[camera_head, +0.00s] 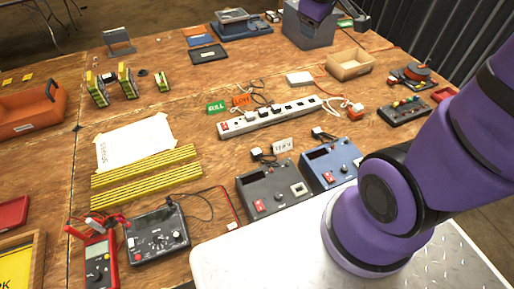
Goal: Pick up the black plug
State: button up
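Small black plugs lie on the wooden workbench. One black plug (257,154) is behind the black power supply box, and another black plug (318,132) is behind the blue power supply box. Dark plugs or sockets also show on the white power strip (246,124), too small to tell apart. I cannot tell which one the task means. My purple arm rises at the right and leaves the picture. A purple part, likely of my arm, shows at the top edge over the grey bin.
The black box (272,190) and blue box (331,164) stand at the front. Thin cables lie near the strip. Bare wood shows left of the strip.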

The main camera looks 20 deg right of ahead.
jog(key=w+f+n+y, duration=0.1)
jog(key=w+f+n, duration=0.3)
jog(key=w+f, duration=0.3)
jog(key=n+g+y, duration=0.6)
jog(key=n+y, duration=0.1)
jog(key=n, duration=0.2)
send_near(257, 151)
jog(key=shift+s+x, duration=0.2)
jog(key=shift+x, duration=1.1)
jog(key=shift+s+x, duration=0.2)
jog(key=shift+x, duration=1.1)
jog(key=shift+w+x, duration=0.2)
jog(key=shift+x, duration=0.6)
jog(key=shift+w+x, duration=0.2)
jog(key=shift+x, duration=1.65)
